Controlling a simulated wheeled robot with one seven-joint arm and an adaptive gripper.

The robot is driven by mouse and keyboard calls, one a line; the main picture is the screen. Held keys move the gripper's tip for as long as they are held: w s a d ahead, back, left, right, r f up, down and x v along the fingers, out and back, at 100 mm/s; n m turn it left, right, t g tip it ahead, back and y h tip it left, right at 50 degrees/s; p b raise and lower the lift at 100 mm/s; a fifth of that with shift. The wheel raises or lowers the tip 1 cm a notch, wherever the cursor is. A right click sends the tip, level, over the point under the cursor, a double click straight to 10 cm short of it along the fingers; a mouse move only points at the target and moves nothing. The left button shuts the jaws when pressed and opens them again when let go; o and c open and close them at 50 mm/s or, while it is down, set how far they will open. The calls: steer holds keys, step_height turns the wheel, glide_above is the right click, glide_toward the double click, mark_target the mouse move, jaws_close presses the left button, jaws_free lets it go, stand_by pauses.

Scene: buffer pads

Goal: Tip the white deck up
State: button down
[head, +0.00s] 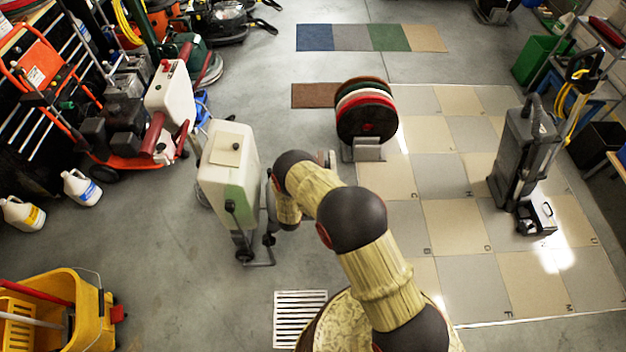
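A tall white machine body (222,170), the likeliest white deck, stands left of centre. It has a beige square plate on top, a pale green panel low on its side, and dark wheels and a metal frame at its foot. I cannot tell whether it is hinged. My arm reaches in from the bottom, and its wrist bends down just right of the white body. My gripper (271,203) is at the dark parts beside the body's right side. Its fingers are too small and hidden to read, and I cannot tell whether it touches the frame.
A rack of round pads (366,112) stands behind my arm. A floor drain (299,312) lies below the white body. A yellow mop bucket (60,310) is at the lower left, and a red machine (125,120) with a white tank at the upper left.

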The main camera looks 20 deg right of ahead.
steer(key=shift+w+a+r, duration=0.1)
steer(key=shift+a+r, duration=0.1)
steer(key=shift+a, duration=0.15)
steer(key=c, duration=1.7)
jaws_free()
steer(key=shift+v, duration=5.9)
